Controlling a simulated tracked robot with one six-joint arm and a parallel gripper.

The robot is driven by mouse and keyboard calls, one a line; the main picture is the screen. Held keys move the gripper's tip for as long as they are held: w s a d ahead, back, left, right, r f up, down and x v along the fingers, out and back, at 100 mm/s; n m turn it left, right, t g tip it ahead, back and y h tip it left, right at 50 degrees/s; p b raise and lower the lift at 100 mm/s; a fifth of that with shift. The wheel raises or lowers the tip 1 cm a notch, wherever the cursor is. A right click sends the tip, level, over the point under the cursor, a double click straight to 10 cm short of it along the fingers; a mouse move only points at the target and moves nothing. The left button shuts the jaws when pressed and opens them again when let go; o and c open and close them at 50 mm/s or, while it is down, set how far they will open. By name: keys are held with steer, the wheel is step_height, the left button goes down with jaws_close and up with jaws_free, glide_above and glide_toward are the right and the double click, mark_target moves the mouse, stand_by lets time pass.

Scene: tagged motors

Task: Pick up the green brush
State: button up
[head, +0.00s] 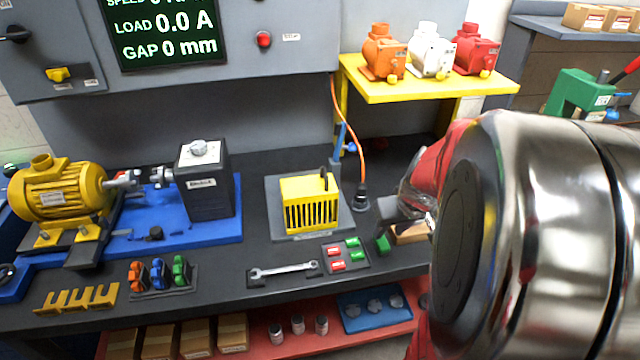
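A small tray (345,262) on the dark bench holds small red and green blocks. The green ones (353,242) (358,255) are in its right column and look like the green brushes. Another small green piece (383,243) shows to the right of the tray, beside a tan block (410,235); I cannot tell whether it is a brush. My gripper (392,212) is just above and behind that piece, right of the tray. My large shiny arm link hides much of it, so I cannot tell whether its fingers are open or touching anything.
A wrench (284,270) lies left of the tray. A yellow slotted box (310,202) stands behind it, with an orange cable (347,130) and dark plug (361,197) nearby. A yellow motor (58,190) is at left. A yellow shelf (425,88) bears three small motors.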

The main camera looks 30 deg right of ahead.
mark_target(382, 241)
steer(key=shift+w+d+f, duration=0.1)
steer(key=shift+w+f, duration=0.15)
steer(key=shift+f, duration=0.4)
steer(key=shift+f, duration=0.15)
steer(key=shift+x, duration=2.5)
steer(key=shift+c, duration=0.4)
jaws_close()
